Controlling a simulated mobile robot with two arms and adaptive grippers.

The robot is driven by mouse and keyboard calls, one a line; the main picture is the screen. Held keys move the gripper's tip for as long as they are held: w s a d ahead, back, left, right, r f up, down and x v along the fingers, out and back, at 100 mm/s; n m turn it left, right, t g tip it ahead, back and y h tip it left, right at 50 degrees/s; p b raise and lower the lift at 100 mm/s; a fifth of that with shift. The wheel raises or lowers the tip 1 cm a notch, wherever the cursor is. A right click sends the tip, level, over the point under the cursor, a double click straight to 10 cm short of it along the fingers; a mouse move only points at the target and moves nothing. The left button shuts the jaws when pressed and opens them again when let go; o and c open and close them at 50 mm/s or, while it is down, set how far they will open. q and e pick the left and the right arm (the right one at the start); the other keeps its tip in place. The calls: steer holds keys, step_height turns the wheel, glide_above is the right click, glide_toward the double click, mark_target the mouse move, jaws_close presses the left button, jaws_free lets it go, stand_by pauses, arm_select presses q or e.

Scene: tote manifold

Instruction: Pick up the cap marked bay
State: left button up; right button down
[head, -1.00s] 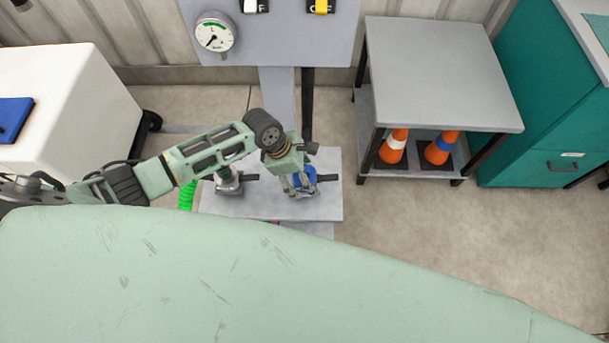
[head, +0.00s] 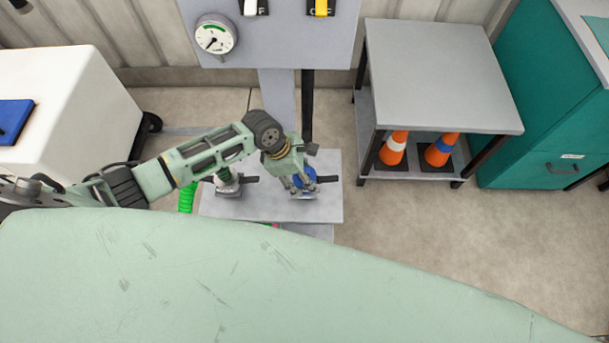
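My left gripper (head: 304,186) hangs over the grey shelf plate (head: 265,208) below the panel, its fingers pointing down. A blue round part (head: 308,175), possibly a cap, sits at the fingers on the plate and is partly hidden by them. I cannot tell whether the fingers grip it or only stand around it. No marking on it can be read. A grey metal fitting (head: 229,186) with a dark lever stands to its left, partly behind my arm. My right gripper is not in view.
A grey panel with a gauge (head: 215,36) and two switches stands behind. A green hose (head: 187,198) hangs at the plate's left. A grey table (head: 440,75) with orange cones (head: 393,148) below stands right, by a teal cabinet (head: 545,110). My pale green body covers the foreground.

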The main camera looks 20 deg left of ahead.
arm_select(q)
step_height(320, 180, up, 4)
steer(key=shift+f, duration=0.15)
steer(key=s+d+r+p, duration=0.1)
steer(key=s+d+r, duration=0.6)
steer(key=s+d, duration=0.1)
steer(key=shift+s, duration=0.2)
